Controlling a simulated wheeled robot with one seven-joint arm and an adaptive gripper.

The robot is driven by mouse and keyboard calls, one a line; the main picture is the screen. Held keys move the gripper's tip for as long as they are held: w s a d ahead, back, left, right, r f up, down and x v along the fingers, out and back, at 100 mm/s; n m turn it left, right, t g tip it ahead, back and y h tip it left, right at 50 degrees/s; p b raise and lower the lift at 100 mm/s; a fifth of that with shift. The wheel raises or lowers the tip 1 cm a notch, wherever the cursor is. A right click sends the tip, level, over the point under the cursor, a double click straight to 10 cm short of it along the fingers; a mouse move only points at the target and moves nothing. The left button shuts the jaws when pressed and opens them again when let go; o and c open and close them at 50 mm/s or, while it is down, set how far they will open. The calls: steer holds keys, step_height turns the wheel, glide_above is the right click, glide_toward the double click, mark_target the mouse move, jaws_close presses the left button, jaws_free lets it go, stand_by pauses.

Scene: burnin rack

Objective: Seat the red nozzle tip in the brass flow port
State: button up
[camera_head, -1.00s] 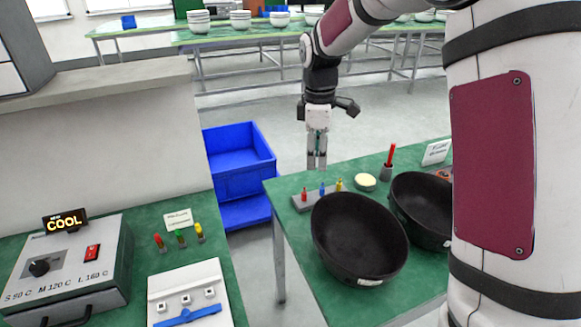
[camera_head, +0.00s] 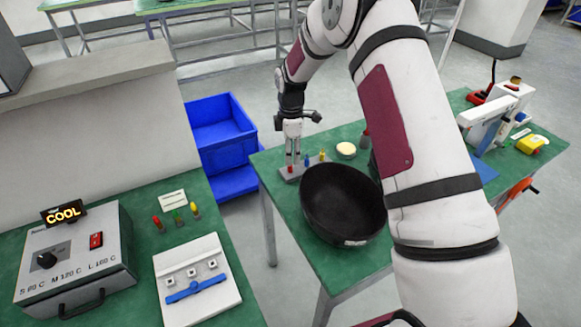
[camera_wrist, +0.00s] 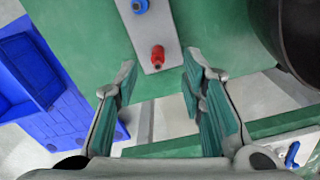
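The red nozzle tip (camera_wrist: 157,56) stands upright at the near end of a grey holder strip (camera_wrist: 158,22) on the green table. It also shows in the head view (camera_head: 290,169). A blue tip (camera_wrist: 139,6) stands beside it, and a yellow tip (camera_head: 322,155) is farther along. My gripper (camera_wrist: 160,70) is open and empty, pointing down over the red tip, which lies between its fingers in the wrist view. The height gap is hard to tell. A small brass-coloured piece (camera_head: 515,79) shows at the far right; I cannot tell whether it is the flow port.
A black bowl (camera_head: 342,203) stands close to the holder. A pale round dish (camera_head: 346,149) is behind it. A blue bin (camera_head: 221,130) is left of the table. A control box (camera_head: 75,258) and a white plate (camera_head: 222,292) lie on the left bench.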

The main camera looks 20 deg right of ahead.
steer(key=shift+w+a+f+p, duration=0.1)
steer(key=shift+f+p, duration=0.2)
steer(key=shift+f, duration=1.1)
steer(key=shift+w+f+p, duration=0.1)
steer(key=shift+f+p, duration=0.15)
steer(key=shift+f, duration=1.15)
steer(key=c, duration=0.9)
